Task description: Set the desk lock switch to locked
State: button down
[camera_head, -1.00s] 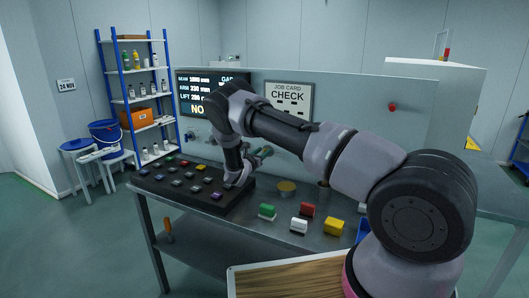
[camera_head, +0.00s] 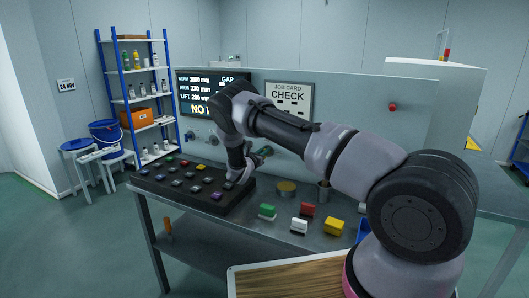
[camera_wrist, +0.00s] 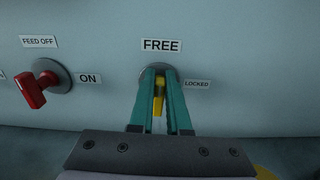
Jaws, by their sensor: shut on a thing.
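The lock switch shows in the wrist view as a yellow handle (camera_wrist: 159,88) on a round grey base, set in the upright panel (camera_wrist: 250,100). A FREE label (camera_wrist: 161,45) is above it and a LOCKED label (camera_wrist: 197,84) is to its right. The handle appears roughly upright, in line with FREE. My gripper (camera_wrist: 160,82) has its two teal fingers around the handle and is shut on it. The fingers hide most of the base. In the head view my gripper (camera_head: 262,152) is at the panel above the desk's button box.
A red switch (camera_wrist: 34,88) with FEED OFF and ON labels sits to the left on the panel. Below are a dark button box (camera_head: 190,187) and coloured blocks, including a green one (camera_head: 267,211) and a yellow one (camera_head: 334,226), on the desk.

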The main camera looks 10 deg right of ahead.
jog(key=m, duration=0.4)
jog(key=shift+s+d, duration=0.2)
jog(key=shift+s+d+f+m, duration=0.15)
jog(key=shift+f+m, duration=0.15)
jog(key=shift+m, duration=1.95)
jog(key=shift+s+d+f+m, duration=0.1)
jog(key=shift+d+f+m, duration=0.2)
jog(key=shift+m, duration=1.9)
jog(key=shift+s+d+f+m, duration=0.1)
jog(key=shift+f+m, duration=0.25)
jog(key=shift+m, duration=1.9)
jog(key=c, duration=0.9)
grip_release()
jog(key=shift+a, duration=0.1)
